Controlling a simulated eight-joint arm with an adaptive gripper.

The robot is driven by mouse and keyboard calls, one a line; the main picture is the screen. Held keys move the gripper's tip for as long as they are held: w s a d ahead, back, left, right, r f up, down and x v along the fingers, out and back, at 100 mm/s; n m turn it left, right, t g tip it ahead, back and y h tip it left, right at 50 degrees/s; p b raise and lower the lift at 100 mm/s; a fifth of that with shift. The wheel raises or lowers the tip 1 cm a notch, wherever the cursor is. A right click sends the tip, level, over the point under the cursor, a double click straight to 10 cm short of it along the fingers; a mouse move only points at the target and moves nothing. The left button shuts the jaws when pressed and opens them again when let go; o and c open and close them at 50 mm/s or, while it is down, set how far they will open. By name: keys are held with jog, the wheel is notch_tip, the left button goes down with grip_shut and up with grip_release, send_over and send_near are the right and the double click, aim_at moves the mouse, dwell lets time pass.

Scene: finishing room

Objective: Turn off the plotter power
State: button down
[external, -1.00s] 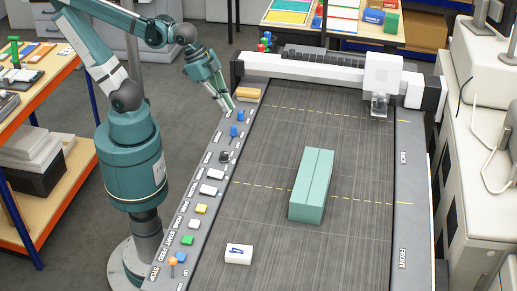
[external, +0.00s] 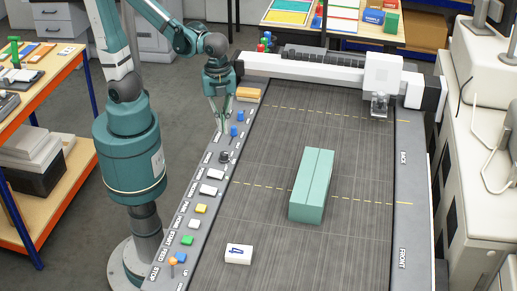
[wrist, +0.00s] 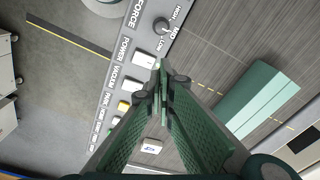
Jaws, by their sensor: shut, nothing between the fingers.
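The plotter's control strip (external: 187,208) runs along the left side of its bed. The white power switch (wrist: 145,60) sits beside the POWER label in the wrist view, between the force knob (wrist: 162,26) and the white vacuum switch (wrist: 134,85). The power switch also shows in the external view (external: 215,174), just in front of the dark knob. I cannot tell its on or off position. My gripper (external: 221,129) is shut and empty, pointing down by the rear part of the strip, near a blue lever (external: 234,131). Its fingertips (wrist: 162,70) appear close to the power switch in the wrist view.
A yellow button (external: 201,208), green button (external: 187,240) and orange knob (external: 172,261) lie further forward on the strip. A teal block (external: 312,185) and a white block marked 4 (external: 238,254) lie on the bed. The gantry (external: 305,66) crosses the back.

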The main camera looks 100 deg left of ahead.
aim_at(213, 172)
jog(key=shift+s+d+f+m+g+y+p, duration=0.1)
jog(key=shift+d+f+m+g+p, duration=0.25)
jog(key=shift+d+m, duration=0.45)
jog(key=shift+s+d+f+m+g+y+p, duration=0.1)
jog(key=shift+d+f+m+g+p, duration=0.3)
jog(key=shift+d+m, duration=0.4)
jog(key=shift+d+f+m+g+y+p, duration=0.1)
jog(key=shift+d+f+m+g+p, duration=0.1)
jog(key=shift+d+m+g, duration=0.45)
jog(key=shift+m, duration=0.25)
jog(key=shift+s+f+b, duration=0.15)
jog(key=shift+s+f, duration=0.2)
jog(key=shift+f, duration=1.95)
jog(key=shift+s+f+b, duration=0.1)
jog(key=shift+s+f, duration=0.3)
jog(key=shift+f, duration=1.85)
jog(key=shift+s+f+b, duration=0.15)
jog(key=shift+s+f, duration=0.2)
jog(key=shift+f, duration=1.95)
jog(key=shift+f+t, duration=0.1)
jog(key=shift+t, duration=0.2)
